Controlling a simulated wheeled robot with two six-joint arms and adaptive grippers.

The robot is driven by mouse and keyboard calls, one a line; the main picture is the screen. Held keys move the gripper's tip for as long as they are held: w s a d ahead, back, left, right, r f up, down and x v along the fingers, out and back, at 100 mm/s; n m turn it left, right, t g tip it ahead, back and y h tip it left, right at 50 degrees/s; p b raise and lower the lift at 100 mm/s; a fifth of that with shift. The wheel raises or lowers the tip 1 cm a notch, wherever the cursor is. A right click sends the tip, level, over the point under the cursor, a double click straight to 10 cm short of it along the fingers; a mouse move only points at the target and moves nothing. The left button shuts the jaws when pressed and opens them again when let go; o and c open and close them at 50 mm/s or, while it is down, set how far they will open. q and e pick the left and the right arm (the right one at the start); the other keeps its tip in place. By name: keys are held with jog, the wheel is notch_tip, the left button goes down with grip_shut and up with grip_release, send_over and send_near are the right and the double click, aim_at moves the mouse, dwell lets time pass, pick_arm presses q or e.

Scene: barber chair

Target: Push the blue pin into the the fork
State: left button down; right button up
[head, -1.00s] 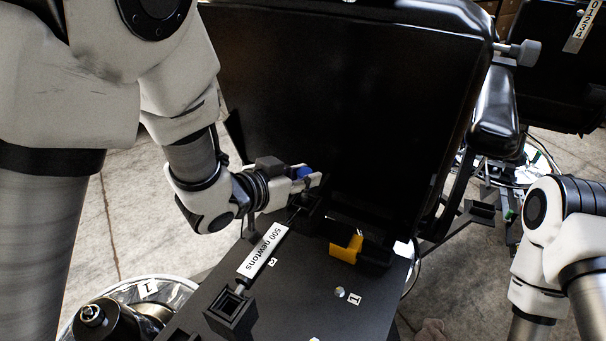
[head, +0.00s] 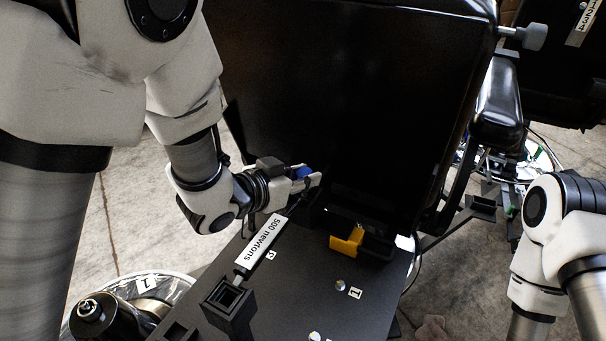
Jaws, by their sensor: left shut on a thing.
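My left gripper (head: 308,181) is shut on the blue pin (head: 302,172), whose blue head shows between the fingers. It holds the pin just above the far left corner of the black board, in front of the black chair back. Below the gripper, a dark bracket (head: 306,211) stands at the far end of the rod with the "500 newtons" label (head: 263,238); this seems to be the fork. Fingers and shadow hide much of it, so I cannot tell whether the pin touches it. My right arm shows at the right edge, but its gripper is out of frame.
The black board (head: 300,285) carries a square black socket (head: 229,302) at the near left and a yellow part (head: 347,243) in a dark holder at the right. The chair back (head: 345,95) rises close behind the gripper.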

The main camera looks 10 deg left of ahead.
pick_arm(q)
jog(key=shift+f+b, duration=0.85)
jog(key=shift+f, duration=0.3)
jog(key=c, duration=0.9)
grip_release()
jog(key=shift+r, duration=0.1)
notch_tip(320, 180, up, 10)
jog(key=shift+w, duration=0.1)
